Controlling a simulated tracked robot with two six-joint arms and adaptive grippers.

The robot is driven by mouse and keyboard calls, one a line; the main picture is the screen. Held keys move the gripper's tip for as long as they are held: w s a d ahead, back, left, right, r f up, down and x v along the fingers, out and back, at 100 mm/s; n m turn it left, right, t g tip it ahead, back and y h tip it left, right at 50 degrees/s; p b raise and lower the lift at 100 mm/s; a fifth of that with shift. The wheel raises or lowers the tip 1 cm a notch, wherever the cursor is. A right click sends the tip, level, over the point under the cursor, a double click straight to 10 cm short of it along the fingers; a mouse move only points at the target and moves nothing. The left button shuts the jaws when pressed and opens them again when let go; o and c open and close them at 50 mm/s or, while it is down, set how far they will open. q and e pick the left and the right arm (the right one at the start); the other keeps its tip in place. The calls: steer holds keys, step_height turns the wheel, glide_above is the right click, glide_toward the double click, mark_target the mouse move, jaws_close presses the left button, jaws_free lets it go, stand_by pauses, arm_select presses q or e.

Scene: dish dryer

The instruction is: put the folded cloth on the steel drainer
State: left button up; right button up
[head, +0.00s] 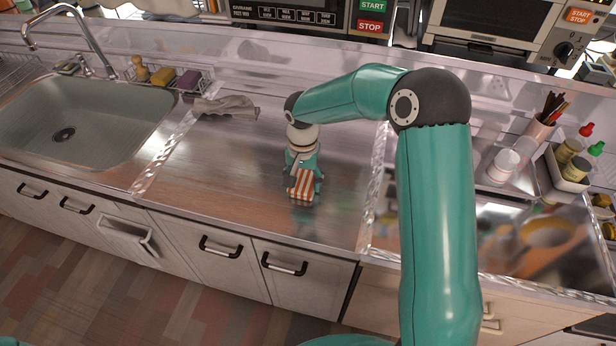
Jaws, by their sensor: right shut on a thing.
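The folded cloth (302,187), with orange and white stripes, is in the jaws of my right gripper (303,177). The gripper points down and is shut on the cloth. Both are over the steel drainer (225,190), the flat brushed panel right of the sink, towards its right side. I cannot tell whether the cloth touches the panel. The gripper hides part of the cloth. My left gripper is not in view.
A crumpled grey cloth (228,106) lies at the panel's back left. The sink (70,120) with its tap (65,25) is at left. Bottles and a utensil cup (535,135) stand at right. The panel's left and front parts are clear.

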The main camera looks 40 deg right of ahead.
mark_target(303, 181)
steer(key=shift+f, duration=0.15)
steer(key=o, duration=1.1)
step_height(303, 181, up, 12)
steer(key=shift+r, duration=0.2)
